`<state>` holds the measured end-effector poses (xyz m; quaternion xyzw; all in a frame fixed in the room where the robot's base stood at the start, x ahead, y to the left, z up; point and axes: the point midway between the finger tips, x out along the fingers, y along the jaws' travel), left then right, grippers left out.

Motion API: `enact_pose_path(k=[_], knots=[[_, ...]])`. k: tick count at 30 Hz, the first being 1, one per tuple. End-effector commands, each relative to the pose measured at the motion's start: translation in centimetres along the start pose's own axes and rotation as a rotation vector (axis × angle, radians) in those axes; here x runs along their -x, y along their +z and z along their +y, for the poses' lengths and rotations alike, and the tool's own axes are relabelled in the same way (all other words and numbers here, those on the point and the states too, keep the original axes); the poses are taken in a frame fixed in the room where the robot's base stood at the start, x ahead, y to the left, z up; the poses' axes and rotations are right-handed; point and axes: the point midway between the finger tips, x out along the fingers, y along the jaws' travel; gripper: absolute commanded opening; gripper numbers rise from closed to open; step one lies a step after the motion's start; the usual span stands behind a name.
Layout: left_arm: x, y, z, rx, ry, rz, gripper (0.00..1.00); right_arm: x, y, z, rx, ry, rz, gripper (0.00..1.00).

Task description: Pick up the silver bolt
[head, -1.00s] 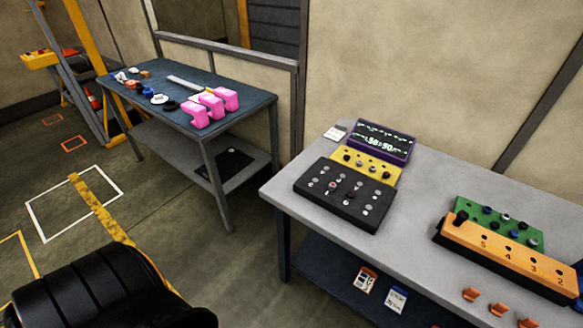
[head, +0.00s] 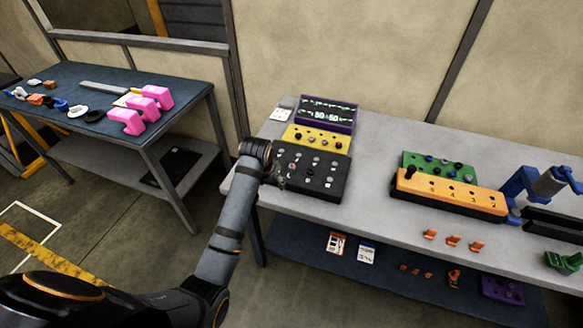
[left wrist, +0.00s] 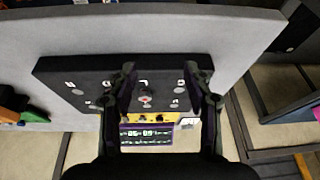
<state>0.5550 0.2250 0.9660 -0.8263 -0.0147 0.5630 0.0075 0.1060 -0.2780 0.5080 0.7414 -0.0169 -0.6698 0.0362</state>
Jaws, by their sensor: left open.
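The black board (head: 318,180) lies on the grey table and bears several small round pieces, some silver-grey. It also shows in the left wrist view (left wrist: 60,72). I cannot tell for sure which piece is the silver bolt. One small round piece (left wrist: 146,98) with a reddish mark lies between the fingers in the left wrist view. My left gripper (head: 280,180) is at the left part of the board and hides some of it. In the left wrist view its fingers (left wrist: 159,72) are apart, with nothing held. My right gripper is out of view.
Behind the board are a yellow block (head: 316,139) and a purple display (head: 328,113). An orange numbered block (head: 450,194) and a green block (head: 440,165) stand to the right. A blue side table (head: 85,75) with pink blocks (head: 150,98) is at left.

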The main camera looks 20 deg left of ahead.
Motion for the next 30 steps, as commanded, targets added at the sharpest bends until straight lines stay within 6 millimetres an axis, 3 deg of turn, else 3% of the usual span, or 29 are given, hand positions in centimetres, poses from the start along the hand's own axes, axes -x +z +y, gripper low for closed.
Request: enact_pose_path(k=[1, 6, 12, 17, 24, 30], knots=[[0.4, -1.7, 0.3, 0.001, 0.006, 0.006, 0.51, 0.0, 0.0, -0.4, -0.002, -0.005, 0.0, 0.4], [1.8, -6.4, 1.3, 0.001, 0.022, 0.015, 0.51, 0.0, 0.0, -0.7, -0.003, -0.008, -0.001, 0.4], [3.3, -9.8, 2.2, -0.004, 0.034, 0.019, 0.51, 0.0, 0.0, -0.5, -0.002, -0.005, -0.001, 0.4], [3.0, -10.0, 2.3, -0.005, 0.034, 0.017, 0.51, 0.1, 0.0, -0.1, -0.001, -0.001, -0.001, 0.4], [-0.9, -10.1, 2.4, -0.005, 0.033, 0.016, 0.51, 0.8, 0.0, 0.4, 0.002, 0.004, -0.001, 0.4], [-2.0, -10.1, 2.5, -0.004, 0.033, 0.019, 0.51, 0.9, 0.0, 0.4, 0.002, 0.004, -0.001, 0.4]])
